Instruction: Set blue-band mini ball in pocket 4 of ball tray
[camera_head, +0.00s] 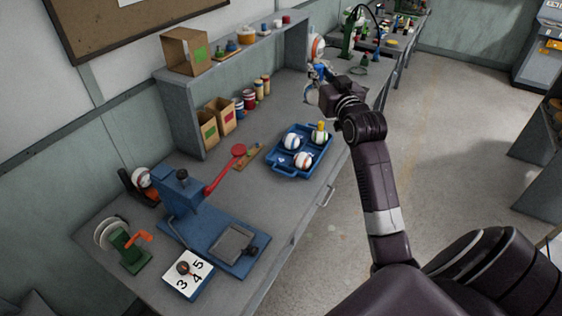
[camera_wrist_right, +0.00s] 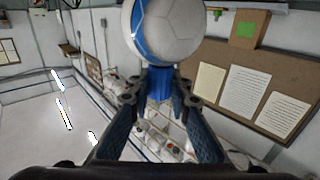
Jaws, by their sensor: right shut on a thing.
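My right gripper (camera_head: 318,72) is over the far part of the workbench, beyond the ball tray. In the right wrist view its fingers (camera_wrist_right: 156,92) are closed together on a blue part. A white ball with a blue band (camera_wrist_right: 172,32) is right at the fingertips, above that blue part; the exact contact is hard to see. The blue ball tray (camera_head: 283,170) is on the bench, nearer than the gripper. It holds a white ball (camera_head: 291,141) at back left, one (camera_head: 303,160) at the front and one (camera_head: 320,138) at the right. Pocket numbers are unreadable. My left gripper is out of view.
A blue press with a red lever (camera_head: 222,172) stands left of the tray. A number card (camera_head: 201,269) and a green device (camera_head: 128,245) are near the front. A grey shelf (camera_head: 178,112) with boxes runs along the wall. Bare bench lies between shelf and tray.

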